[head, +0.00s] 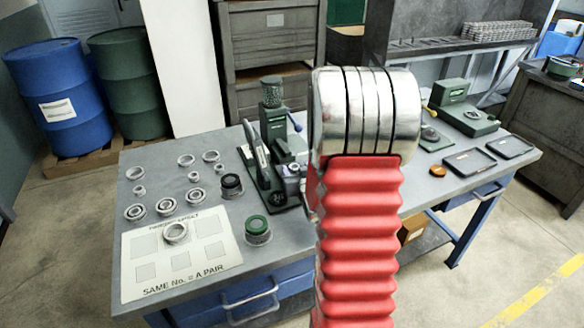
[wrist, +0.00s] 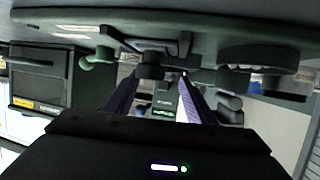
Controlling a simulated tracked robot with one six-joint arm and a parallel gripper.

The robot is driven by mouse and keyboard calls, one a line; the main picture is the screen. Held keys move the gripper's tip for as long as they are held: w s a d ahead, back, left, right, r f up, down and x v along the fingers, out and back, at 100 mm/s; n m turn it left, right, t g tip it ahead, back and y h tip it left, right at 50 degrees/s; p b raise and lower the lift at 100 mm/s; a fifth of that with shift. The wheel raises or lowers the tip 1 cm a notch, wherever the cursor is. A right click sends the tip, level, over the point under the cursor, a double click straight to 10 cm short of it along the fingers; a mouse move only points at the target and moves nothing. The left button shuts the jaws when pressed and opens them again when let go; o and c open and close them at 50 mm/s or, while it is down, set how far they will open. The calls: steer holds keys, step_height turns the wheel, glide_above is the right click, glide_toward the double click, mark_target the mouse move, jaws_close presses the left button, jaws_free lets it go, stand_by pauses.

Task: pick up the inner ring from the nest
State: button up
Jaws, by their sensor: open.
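My gripper (wrist: 160,82) shows in the wrist view with its two dark fingers apart and nothing seen held between them. It faces a dark green machine part (wrist: 165,98), with a wide grey-green plate across the top of that view. Several loose metal rings (head: 186,160) lie at the left of the bench.
A white card (head: 140,285) with a ring (head: 176,233) on it lies at the front left of the grey bench. A green-topped pot (head: 257,229) and a black-topped pot (head: 231,185) stand nearby. A green instrument (head: 465,115) and dark trays (head: 470,161) are at the right.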

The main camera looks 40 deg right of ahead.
steer(key=shift+w+d+f, duration=0.1)
steer(key=shift+w+f, duration=0.2)
steer(key=shift+w, duration=0.45)
steer(key=shift+s+d, duration=0.1)
steer(key=shift+c, duration=0.5)
steer(key=c, duration=1.1)
